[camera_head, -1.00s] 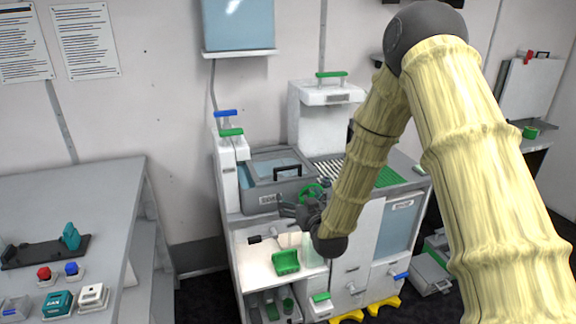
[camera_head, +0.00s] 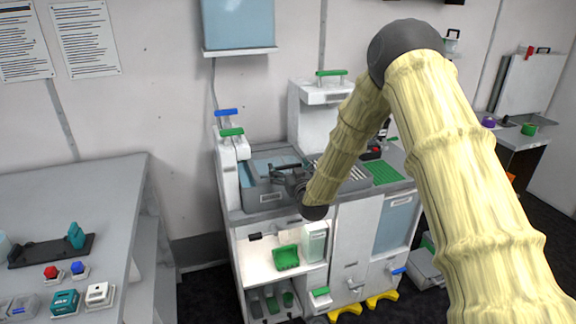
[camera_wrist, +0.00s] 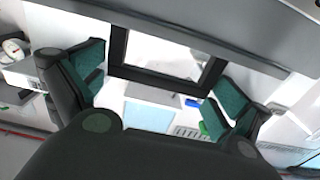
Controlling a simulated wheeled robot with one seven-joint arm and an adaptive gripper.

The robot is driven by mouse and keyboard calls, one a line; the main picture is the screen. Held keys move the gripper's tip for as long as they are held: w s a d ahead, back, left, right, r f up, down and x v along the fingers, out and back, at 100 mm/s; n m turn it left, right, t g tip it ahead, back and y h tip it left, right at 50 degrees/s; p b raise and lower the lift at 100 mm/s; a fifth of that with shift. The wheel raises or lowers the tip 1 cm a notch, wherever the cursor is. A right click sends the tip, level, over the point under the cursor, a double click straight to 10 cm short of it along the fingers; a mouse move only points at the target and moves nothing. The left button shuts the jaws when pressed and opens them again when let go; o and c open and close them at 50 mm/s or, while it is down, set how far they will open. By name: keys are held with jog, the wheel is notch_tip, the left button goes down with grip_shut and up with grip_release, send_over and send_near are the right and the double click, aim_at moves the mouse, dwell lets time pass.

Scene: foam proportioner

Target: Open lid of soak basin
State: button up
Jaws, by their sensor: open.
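The soak basin (camera_head: 262,199) is a grey box on the counter of the white machine. Its lid (camera_head: 262,166) has a bluish panel and appears closed. My gripper (camera_head: 288,177) is over the front of the lid and hides much of its black handle. In the wrist view, my gripper (camera_wrist: 160,72) is open, with its teal-padded fingers spread wide. The black U-shaped lid handle (camera_wrist: 162,79) shows between the fingers, with gaps on both sides. I cannot tell whether the handle is within finger depth.
White columns with a blue and a green handle (camera_head: 231,132) stand left of the basin. A tall white unit (camera_head: 318,115) stands behind. A green grate (camera_head: 383,172) lies to the right. A lit shelf with a green tray (camera_head: 286,257) is below. A grey table (camera_head: 110,185) stands at left.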

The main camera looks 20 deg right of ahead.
jog(key=shift+w, duration=0.3)
jog(key=shift+c, duration=0.4)
jog(key=c, duration=1)
jog(key=shift+r, duration=0.1)
jog(key=shift+c, duration=0.3)
